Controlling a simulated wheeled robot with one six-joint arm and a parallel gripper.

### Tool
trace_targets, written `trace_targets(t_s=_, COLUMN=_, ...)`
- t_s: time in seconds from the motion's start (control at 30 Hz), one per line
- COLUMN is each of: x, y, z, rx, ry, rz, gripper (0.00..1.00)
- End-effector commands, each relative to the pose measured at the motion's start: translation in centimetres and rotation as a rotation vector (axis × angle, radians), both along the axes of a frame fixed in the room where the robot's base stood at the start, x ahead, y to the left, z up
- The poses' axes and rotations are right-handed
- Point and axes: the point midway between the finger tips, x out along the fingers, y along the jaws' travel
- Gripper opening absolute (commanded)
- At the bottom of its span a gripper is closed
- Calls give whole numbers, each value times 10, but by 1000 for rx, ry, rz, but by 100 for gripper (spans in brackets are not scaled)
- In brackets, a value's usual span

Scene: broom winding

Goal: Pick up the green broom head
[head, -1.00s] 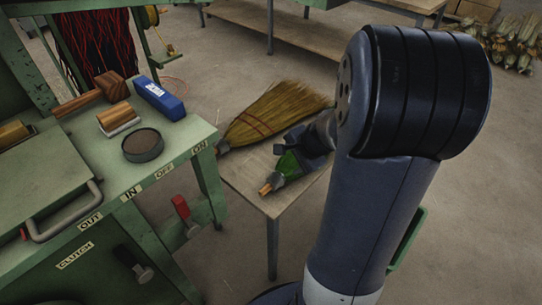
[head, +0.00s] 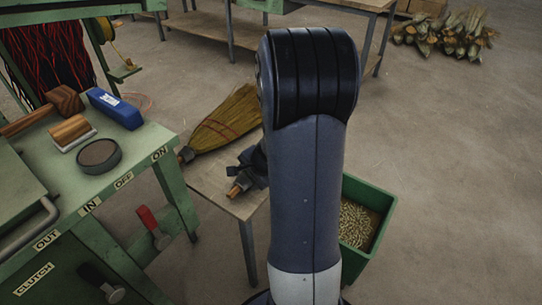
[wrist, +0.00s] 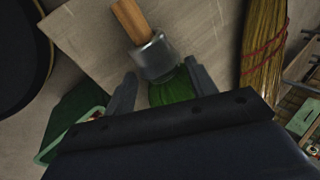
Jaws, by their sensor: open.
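The green broom head (wrist: 172,90) lies on the small wooden table (head: 206,192), with a metal collar (wrist: 153,58) and a wooden stub handle (wrist: 130,20). My gripper (wrist: 163,82) is open over it in the wrist view, one finger on each side of the green bristles near the collar. I cannot tell if the fingers touch it. In the head view my gripper (head: 249,165) and arm cover the green part; the wooden stub (head: 238,187) shows below the gripper.
A straw broom (head: 222,122) lies beside it on the same table; it also shows in the wrist view (wrist: 262,45). The green machine (head: 120,180) with a blue box (head: 115,108) stands at left. A green bin (head: 378,205) of seeds is at right.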

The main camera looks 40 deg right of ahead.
Motion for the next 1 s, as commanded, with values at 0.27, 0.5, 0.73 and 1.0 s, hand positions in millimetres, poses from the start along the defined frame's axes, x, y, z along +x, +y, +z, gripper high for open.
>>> trace_targets(t_s=0.27, x=9, y=2, z=-16, rx=0, ry=0, rz=2, gripper=53)
trace_targets(t_s=0.5, x=9, y=2, z=-15, rx=0, ry=0, rz=1, gripper=44)
trace_targets(t_s=0.73, x=9, y=2, z=-15, rx=0, ry=0, rz=1, gripper=26)
trace_targets(t_s=1.0, x=9, y=2, z=-14, rx=-1, ry=-1, rz=0, gripper=16)
